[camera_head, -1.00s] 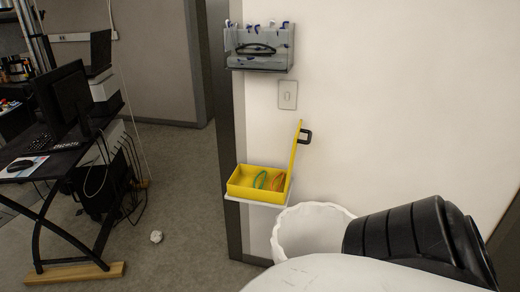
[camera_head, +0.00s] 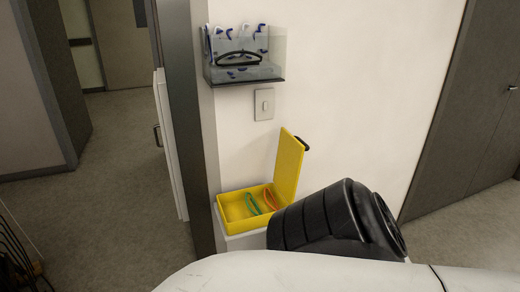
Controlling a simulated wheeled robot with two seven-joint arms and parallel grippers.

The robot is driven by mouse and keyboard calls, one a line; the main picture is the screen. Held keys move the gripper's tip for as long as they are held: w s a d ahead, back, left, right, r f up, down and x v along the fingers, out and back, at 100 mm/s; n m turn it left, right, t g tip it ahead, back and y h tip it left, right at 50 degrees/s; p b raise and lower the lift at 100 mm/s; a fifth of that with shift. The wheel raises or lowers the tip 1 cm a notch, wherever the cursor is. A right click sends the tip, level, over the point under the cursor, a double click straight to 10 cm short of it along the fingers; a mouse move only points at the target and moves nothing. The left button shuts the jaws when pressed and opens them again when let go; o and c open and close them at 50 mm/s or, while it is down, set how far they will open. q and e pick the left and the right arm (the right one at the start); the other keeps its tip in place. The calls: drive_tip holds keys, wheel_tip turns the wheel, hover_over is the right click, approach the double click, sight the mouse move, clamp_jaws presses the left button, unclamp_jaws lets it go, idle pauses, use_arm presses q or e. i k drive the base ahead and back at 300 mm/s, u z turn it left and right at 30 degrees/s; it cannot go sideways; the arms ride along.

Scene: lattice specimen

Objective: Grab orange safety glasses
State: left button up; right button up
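A yellow box (camera_head: 232,226) with its lid (camera_head: 289,165) standing open sits on a small white shelf (camera_head: 247,239) against the wall. Inside it lie an orange item (camera_head: 270,198), which looks like the orange safety glasses, and a green item (camera_head: 253,205) to its left. Both are small in the picture, so their exact shape is hard to tell. A black ribbed part of my own arm stands in front of the box's right side. Neither of my grippers is in view.
A clear wall holder (camera_head: 244,68) with several pairs of glasses hangs above a light switch (camera_head: 264,104). A dark door frame (camera_head: 190,120) stands left of the shelf. Open grey floor (camera_head: 110,150) lies to the left, and a grey door (camera_head: 470,120) is at the right.

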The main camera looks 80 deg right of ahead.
sight(271, 209)
drive_tip(key=z, duration=1.05)
drive_tip(key=i, duration=0.95)
drive_tip(key=z, duration=1.1)
